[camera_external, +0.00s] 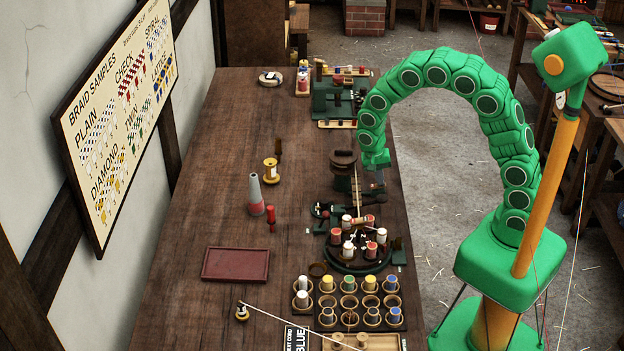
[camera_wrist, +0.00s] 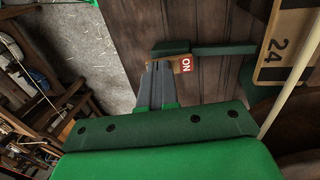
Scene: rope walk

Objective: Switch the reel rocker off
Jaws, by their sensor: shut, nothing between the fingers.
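In the wrist view, a small plate marked ON in white on red (camera_wrist: 185,65) shows just beyond and to the right of my fingertips. I take it for part of the reel rocker; its other end is hidden behind my fingers. My gripper (camera_wrist: 157,68) is shut and empty, its grey fingers side by side. The fingertips overlap the plate's left edge in the picture; I cannot tell whether they touch it. In the external view my gripper (camera_external: 378,178) hangs low over the right edge of the table, and the rocker is too small or hidden to make out.
On the wooden table (camera_external: 225,190), a dark reel (camera_external: 343,158) and a round bobbin-laden stand (camera_external: 357,258) are near my gripper. The table's left part is mostly clear.

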